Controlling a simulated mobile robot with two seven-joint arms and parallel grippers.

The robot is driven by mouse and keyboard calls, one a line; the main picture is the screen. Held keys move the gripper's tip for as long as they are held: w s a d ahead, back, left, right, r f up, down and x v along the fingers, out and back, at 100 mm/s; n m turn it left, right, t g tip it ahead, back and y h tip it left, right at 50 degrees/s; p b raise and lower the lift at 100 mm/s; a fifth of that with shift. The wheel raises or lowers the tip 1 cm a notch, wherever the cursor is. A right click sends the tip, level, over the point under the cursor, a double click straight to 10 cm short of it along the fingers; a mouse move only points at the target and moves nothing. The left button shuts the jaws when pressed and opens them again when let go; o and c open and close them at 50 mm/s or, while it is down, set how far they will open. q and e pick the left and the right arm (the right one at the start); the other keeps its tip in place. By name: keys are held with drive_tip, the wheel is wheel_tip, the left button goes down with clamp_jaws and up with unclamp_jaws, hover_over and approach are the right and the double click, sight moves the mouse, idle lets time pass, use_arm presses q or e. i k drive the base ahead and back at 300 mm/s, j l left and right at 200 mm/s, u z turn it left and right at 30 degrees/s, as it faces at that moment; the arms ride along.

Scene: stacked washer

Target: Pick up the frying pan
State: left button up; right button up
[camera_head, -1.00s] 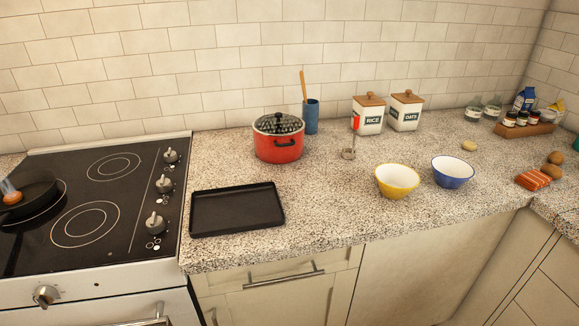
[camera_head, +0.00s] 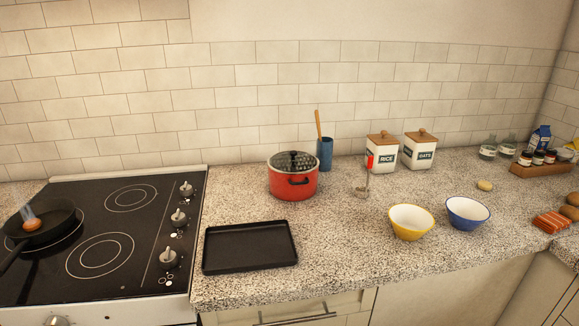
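A black frying pan (camera_head: 58,226) sits on the left burner of the black stovetop, at the left edge of the head view. Its handle points toward the lower left and runs out of the picture. An orange-brown item (camera_head: 32,224) with a greyish, hazy top shows inside the pan; I cannot tell what it is. Neither of my grippers shows in this view, so nothing of mine is seen touching the pan.
The stovetop (camera_head: 150,228) has knobs along its right side. A black tray (camera_head: 250,247), red pot (camera_head: 292,177), yellow bowl (camera_head: 410,222) and blue bowl (camera_head: 467,213) stand on the speckled counter (camera_head: 345,255). A tiled wall closes off the back.

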sight(57, 215)
drive_tip(key=u, duration=1.65)
drive_tip(key=j+z, duration=0.15)
drive_tip(key=z, duration=0.25)
drive_tip(key=j+z, duration=0.15)
drive_tip(key=z, duration=0.2)
drive_tip(key=j+z, duration=0.15)
drive_tip(key=z, duration=0.25)
drive_tip(key=k+j+z, duration=0.15)
drive_tip(key=j, duration=0.2)
drive_tip(key=k+j+z, duration=0.15)
drive_tip(key=j, duration=0.15)
drive_tip(key=j+z, duration=0.2)
drive_tip(key=j, duration=0.15)
drive_tip(key=k, duration=0.05)
